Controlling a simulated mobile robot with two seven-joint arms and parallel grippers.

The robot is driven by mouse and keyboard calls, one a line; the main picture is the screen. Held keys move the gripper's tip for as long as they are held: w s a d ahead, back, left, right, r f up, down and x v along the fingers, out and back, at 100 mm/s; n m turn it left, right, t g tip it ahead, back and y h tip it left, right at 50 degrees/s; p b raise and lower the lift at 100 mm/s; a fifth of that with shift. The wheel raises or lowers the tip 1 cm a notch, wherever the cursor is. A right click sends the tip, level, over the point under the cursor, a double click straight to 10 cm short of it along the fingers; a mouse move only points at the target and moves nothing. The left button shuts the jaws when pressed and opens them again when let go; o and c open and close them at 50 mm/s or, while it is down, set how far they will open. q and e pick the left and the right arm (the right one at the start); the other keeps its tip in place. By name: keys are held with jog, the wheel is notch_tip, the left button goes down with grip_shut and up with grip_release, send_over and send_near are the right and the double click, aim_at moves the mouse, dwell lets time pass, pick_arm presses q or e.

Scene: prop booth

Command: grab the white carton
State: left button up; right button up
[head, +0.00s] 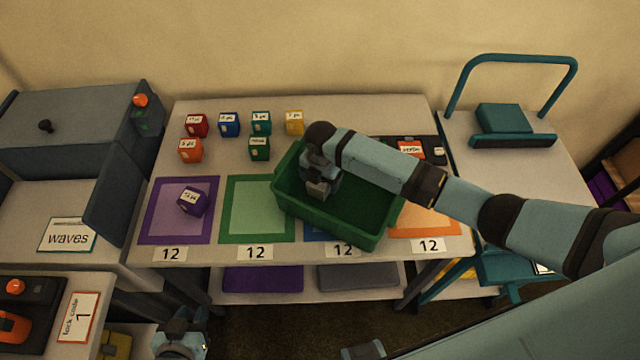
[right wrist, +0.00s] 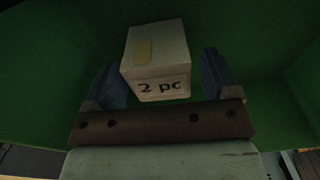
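The white carton (right wrist: 158,62), marked "2 pc", lies inside the green crate (head: 335,228). In the right wrist view it sits between the two fingers of my right gripper (right wrist: 163,72). The fingers stand apart, with a visible gap between the carton and the right-hand finger; contact on the left side cannot be told. In the head view my right gripper (head: 320,185) reaches down into the crate and largely hides what is under it. My left gripper (head: 180,338) is low at the left, away from the table; its fingers are not clear.
Several small coloured boxes (head: 260,122) stand at the back of the table. A purple box (head: 193,201) sits on the purple-framed mat (head: 158,228). The crate overlaps the blue mat. A grey machine (head: 75,125) stands left, a teal trolley (head: 545,170) right.

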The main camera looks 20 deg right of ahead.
jog(key=c, duration=0.8)
jog(key=shift+c, duration=0.2)
